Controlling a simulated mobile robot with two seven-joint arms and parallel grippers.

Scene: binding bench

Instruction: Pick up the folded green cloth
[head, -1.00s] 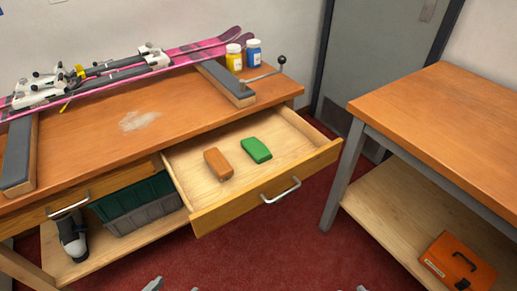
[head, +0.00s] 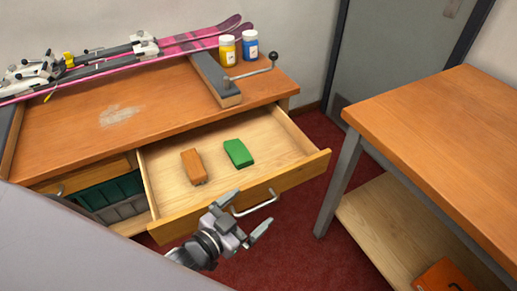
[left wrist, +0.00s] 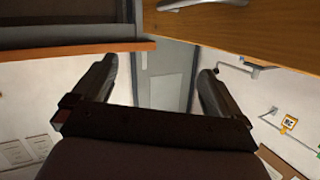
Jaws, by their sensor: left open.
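The folded green cloth (head: 238,153) lies in the open drawer (head: 285,184), right of an orange-brown block (head: 193,166). My left gripper (head: 247,212) is open and empty, in front of the drawer near its handle, apart from the cloth. In the left wrist view the two fingers of my left gripper (left wrist: 156,84) are spread with nothing between them. The cloth is not in the left wrist view. My right gripper is not in view.
The bench top (head: 165,100) carries pink skis (head: 185,44), a clamp bar (head: 214,80), a yellow jar (head: 227,50) and a blue jar (head: 250,46). A second table (head: 440,130) stands right, with an orange case (head: 445,277) below. The drawer front and handle (head: 257,205) stick out.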

